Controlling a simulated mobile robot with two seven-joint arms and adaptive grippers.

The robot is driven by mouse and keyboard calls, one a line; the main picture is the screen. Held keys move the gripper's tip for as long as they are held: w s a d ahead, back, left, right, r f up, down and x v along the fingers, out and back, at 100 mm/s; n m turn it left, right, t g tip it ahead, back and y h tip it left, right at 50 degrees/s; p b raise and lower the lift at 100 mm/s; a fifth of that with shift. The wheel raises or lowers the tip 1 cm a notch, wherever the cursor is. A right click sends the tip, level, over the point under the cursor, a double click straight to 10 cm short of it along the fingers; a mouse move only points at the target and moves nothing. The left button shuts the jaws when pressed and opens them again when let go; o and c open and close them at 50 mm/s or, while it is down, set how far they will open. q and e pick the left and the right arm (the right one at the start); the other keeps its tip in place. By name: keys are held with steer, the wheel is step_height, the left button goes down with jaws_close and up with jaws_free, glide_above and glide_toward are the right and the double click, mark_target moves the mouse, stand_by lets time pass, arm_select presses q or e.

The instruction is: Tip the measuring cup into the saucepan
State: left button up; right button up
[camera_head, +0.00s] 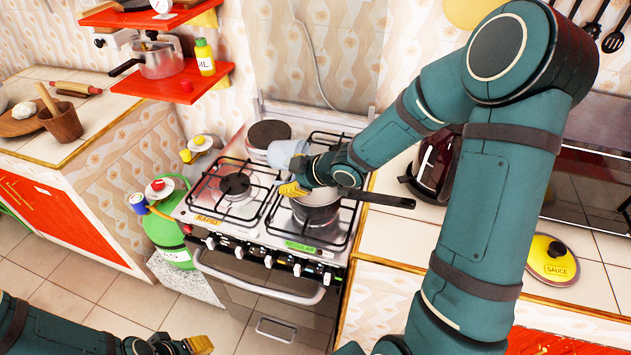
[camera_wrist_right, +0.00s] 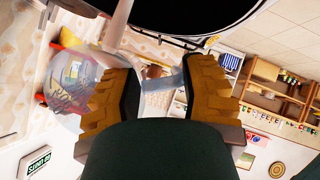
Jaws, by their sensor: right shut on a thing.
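The measuring cup (camera_head: 287,154) is clear and bluish, above the back of the stove. In the right wrist view the clear cup (camera_wrist_right: 72,82) is at the left, its handle (camera_wrist_right: 165,90) between the yellow fingers. My right gripper (camera_head: 294,188) is shut on it, over the saucepan's left rim. The saucepan (camera_head: 317,217) stands on the front right burner, its black handle (camera_head: 385,200) pointing right. My gripper and wrist hide part of its opening. I cannot tell the cup's exact tilt or contents. My left gripper (camera_head: 188,346) is at the bottom edge, its opening unclear.
The stove (camera_head: 212,210) has a free front left burner. A black round lid or plate (camera_head: 268,133) is at its back left. A green gas bottle (camera_head: 170,225) stands left of the stove. A red kettle (camera_head: 435,165) and a yellow sauce lid (camera_head: 551,259) are on the right counter.

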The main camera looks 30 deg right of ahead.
steer(key=shift+s+d+t+y+b, duration=0.3)
steer(key=shift+s+t+b, duration=0.1)
steer(key=shift+b, duration=0.1)
steer(key=shift+r+t+b, duration=0.1)
steer(key=shift+t+b, duration=0.3)
steer(key=shift+b, duration=0.1)
stand_by(0.3)
steer(key=shift+y+b, duration=0.3)
steer(key=shift+b, duration=0.15)
